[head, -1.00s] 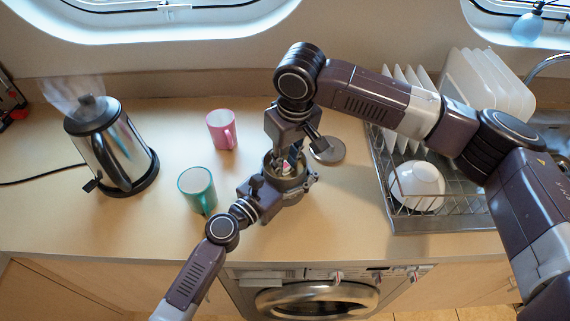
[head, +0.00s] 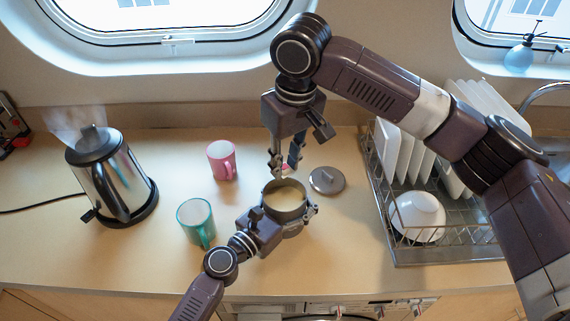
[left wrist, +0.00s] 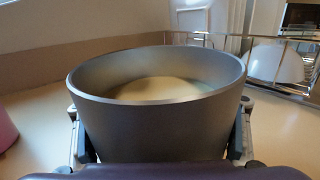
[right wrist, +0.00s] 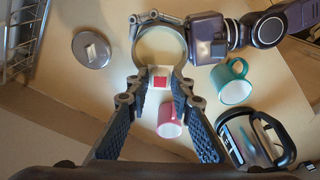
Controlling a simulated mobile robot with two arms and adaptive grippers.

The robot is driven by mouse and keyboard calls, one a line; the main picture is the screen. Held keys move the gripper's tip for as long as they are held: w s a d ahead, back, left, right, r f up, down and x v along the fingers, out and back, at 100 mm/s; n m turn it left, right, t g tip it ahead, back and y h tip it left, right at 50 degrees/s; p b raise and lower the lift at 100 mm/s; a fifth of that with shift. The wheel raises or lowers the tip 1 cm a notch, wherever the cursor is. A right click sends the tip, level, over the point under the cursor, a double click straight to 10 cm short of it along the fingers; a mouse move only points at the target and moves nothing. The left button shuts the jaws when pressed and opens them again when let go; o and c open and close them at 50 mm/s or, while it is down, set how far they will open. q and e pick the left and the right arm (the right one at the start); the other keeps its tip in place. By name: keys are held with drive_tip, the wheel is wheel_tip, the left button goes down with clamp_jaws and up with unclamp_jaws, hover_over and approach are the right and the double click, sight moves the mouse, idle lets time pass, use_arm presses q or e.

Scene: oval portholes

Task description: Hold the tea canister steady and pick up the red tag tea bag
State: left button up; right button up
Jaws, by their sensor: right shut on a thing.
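The tea canister (head: 284,211) is an open grey cylinder standing on the counter. Its wall fills the middle of the left wrist view (left wrist: 158,125). Only a plain pale surface shows inside it. My left gripper (left wrist: 160,142) is closed around it, one finger on each side. My right gripper (head: 285,165) is above the canister's far rim. In the right wrist view it is shut on the red tag tea bag (right wrist: 160,80), a small white packet with a red square, held between the fingertips. The bag is mostly hidden by the fingers in the head view.
The grey lid (head: 327,181) lies right of the canister. A pink mug (head: 221,161) and a teal mug (head: 196,221) stand to the left. A steaming kettle (head: 110,175) is further left. A dish rack (head: 400,248) with plates and a bowl is at right.

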use_arm(q)
drive_tip(key=o, duration=0.7)
drive_tip(key=v, duration=1.2)
